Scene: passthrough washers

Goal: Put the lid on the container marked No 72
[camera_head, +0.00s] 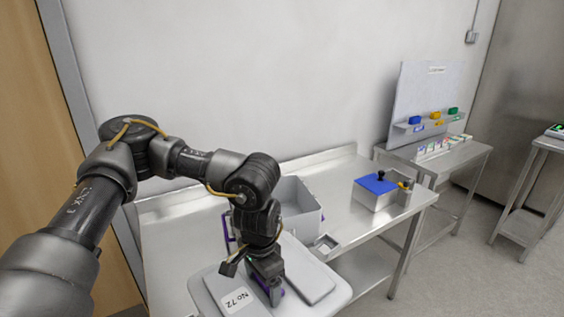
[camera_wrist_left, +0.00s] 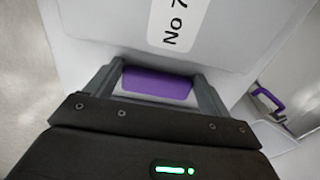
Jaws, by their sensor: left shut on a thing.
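A light grey lid (camera_head: 322,264) with a white label reading "No 72" is in the lower middle of the head view. My left gripper (camera_head: 272,290) is shut on the lid's purple handle, which shows between the fingers (camera_wrist_left: 158,84) in the wrist view. A grey open container (camera_head: 306,212) with purple handles stands on the metal table behind the gripper. The lid is nearer to me than the container and apart from its rim. My wrist hides part of the container, and I see no number on it. My right gripper is out of view.
The container stands on a steel table (camera_head: 345,222). A box with a blue top and black knob (camera_head: 378,190) stands on its right part. Further right, another table (camera_head: 455,160) bears a board with coloured blocks. A wall runs behind the tables.

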